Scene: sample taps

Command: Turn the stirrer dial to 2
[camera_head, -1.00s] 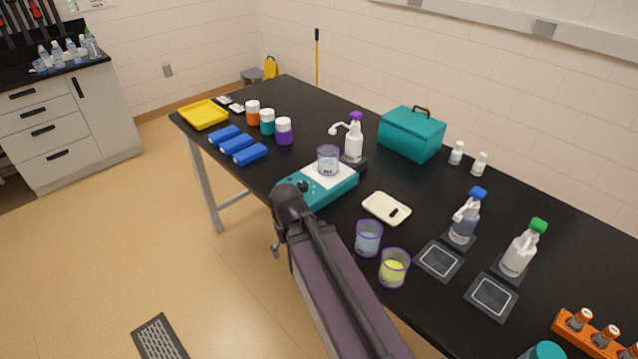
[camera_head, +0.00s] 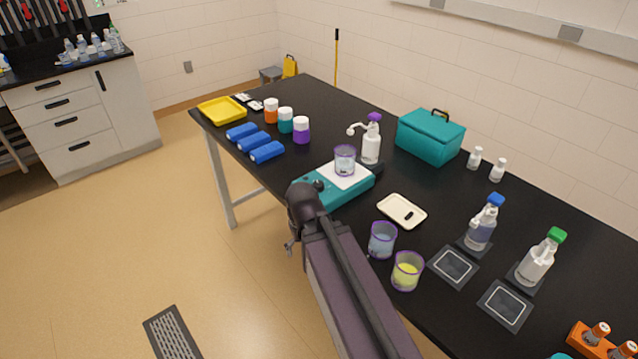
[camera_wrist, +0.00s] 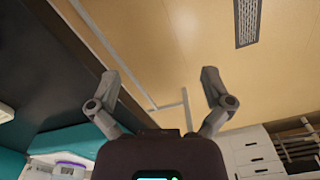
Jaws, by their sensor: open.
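The stirrer (camera_head: 350,195) is a teal box with a white top plate, near the table's front edge. A clear beaker with a purple rim (camera_head: 344,162) stands on the plate. A small dark knob, apparently its dial (camera_head: 318,185), shows on the stirrer's left end, just beyond my arm; its setting is too small to read. My gripper (camera_wrist: 160,85) is open and empty in the wrist view, its fingers spread over the floor side of the table edge. The stirrer's teal body (camera_wrist: 65,138) and plate show at the lower left there; the dial is not visible in that view.
Two beakers, one bluish (camera_head: 382,240) and one yellow (camera_head: 407,271), stand right of my arm at the front edge. A white tray (camera_head: 402,211) lies beside the stirrer. A pump bottle (camera_head: 371,143) stands behind it. Blue blocks (camera_head: 251,141) lie farther left.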

